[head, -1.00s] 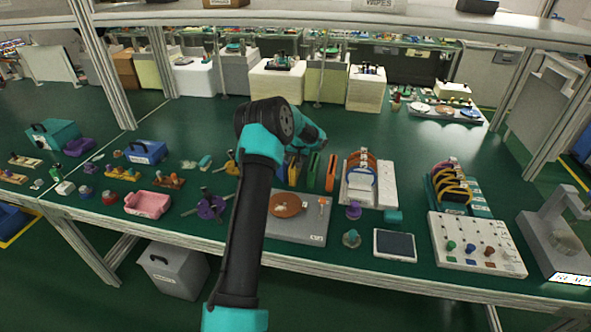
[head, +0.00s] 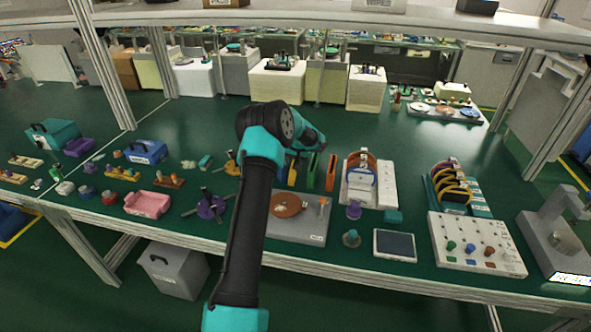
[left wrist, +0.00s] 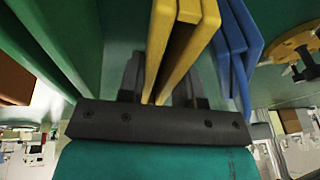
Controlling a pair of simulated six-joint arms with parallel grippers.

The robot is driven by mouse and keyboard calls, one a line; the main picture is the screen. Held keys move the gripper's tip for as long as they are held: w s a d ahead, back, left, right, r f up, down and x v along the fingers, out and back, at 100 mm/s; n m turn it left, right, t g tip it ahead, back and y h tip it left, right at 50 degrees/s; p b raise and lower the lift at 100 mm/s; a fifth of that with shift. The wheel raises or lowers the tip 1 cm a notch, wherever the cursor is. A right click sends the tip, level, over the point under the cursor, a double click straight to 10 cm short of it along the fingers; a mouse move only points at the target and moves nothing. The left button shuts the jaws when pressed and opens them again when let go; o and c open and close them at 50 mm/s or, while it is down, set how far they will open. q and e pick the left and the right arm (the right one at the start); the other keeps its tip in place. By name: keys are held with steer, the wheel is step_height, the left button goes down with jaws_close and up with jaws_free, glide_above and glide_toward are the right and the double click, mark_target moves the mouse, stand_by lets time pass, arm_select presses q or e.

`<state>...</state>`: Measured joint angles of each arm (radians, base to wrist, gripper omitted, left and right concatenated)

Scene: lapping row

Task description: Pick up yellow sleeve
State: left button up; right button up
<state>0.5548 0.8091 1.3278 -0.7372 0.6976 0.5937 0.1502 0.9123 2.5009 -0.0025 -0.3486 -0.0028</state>
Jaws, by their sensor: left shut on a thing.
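The yellow sleeve (head: 292,174) stands upright in a row on the green bench, partly hidden by my left arm in the head view. In the left wrist view the yellow sleeve (left wrist: 197,35) shows as two close panels between the fingers. My left gripper (left wrist: 164,85) is shut on it, one dark finger on each side. In the head view the gripper is mostly hidden behind my arm. My right gripper is not in view.
A green sleeve (head: 312,166) and an orange sleeve (head: 331,172) stand close to the right. A blue sleeve (left wrist: 235,55) is close on the other side. A grey plate with a brown disc (head: 288,204) lies in front, and a white rack (head: 384,193) stands farther right.

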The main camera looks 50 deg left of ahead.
arm_select(q)
steer(key=shift+r, duration=0.1)
steer(key=shift+c, duration=0.2)
step_height(320, 180, up, 18)
stand_by(0.5)
stand_by(0.6)
